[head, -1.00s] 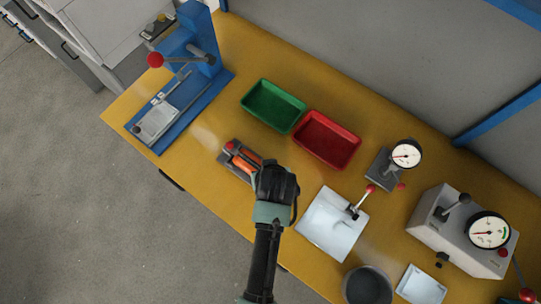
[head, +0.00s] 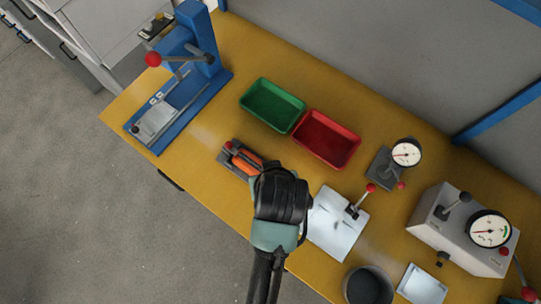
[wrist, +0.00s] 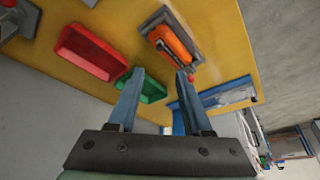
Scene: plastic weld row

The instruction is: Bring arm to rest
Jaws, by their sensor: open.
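My gripper shows in the wrist view (wrist: 160,78) with its two blue-grey fingers apart and nothing between them. In the head view my dark wrist covers the fingers, above the front edge of the yellow bench (head: 205,190). An orange tool (head: 246,161) lies in a dark grey holder on the bench, just up and left of my wrist. The orange tool also shows in the wrist view (wrist: 172,42), beyond the fingertips and apart from them.
Green (head: 272,105) and red (head: 326,139) trays stand behind the tool, both seemingly empty. A blue lever press (head: 180,85) stands at left. A white plate with a clamp (head: 335,225), dial gauges (head: 407,153) (head: 489,229) and a dark round pot (head: 368,286) are at right. Grey floor lies in front.

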